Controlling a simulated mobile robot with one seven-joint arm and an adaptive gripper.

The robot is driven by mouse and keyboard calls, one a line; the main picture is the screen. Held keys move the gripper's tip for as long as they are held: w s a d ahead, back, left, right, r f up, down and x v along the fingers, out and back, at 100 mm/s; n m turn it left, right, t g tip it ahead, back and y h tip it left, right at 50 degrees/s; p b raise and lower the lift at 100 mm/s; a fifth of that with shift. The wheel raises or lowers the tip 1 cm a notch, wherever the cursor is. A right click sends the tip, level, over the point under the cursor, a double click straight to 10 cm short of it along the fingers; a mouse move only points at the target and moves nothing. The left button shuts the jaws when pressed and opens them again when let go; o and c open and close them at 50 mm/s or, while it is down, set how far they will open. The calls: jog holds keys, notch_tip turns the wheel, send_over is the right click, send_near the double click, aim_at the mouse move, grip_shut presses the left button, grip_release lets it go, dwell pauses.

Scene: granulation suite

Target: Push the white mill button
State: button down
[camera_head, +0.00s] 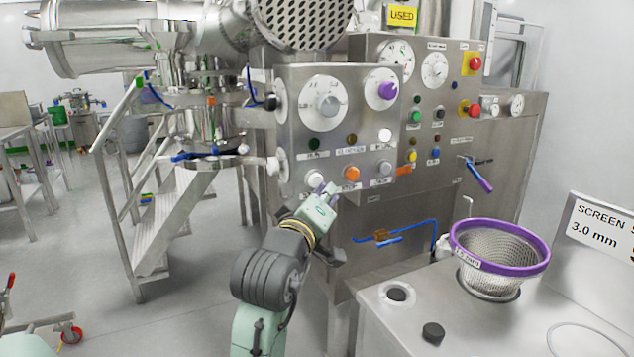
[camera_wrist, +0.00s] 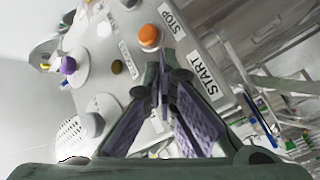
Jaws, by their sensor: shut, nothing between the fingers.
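The steel control panel (camera_head: 338,105) has a bottom row of buttons: a white button (camera_head: 315,176) at left, an orange button (camera_head: 352,174) in the middle and a pale grey-white button (camera_head: 385,168) at right. My gripper (camera_head: 325,190) is shut and empty, its tips just in front of and slightly below the left white button. I cannot tell whether they touch it. In the wrist view my gripper's closed tips (camera_wrist: 163,78) point at the panel beside the START label (camera_wrist: 205,75). The button by that label is hidden behind the fingers. The orange button (camera_wrist: 149,37) shows by the STOP label.
Round dials with a grey knob (camera_head: 328,105) and a purple knob (camera_head: 387,91) sit above the buttons. A second panel with a red emergency button (camera_head: 475,63) stands at right. A purple-rimmed screen basket (camera_head: 497,262) sits on a steel cabinet at front right. Steel stairs (camera_head: 172,220) stand at left.

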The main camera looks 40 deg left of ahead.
dwell(0.4)
jog(key=shift+w+a, duration=0.2)
jog(key=shift+a, duration=0.2)
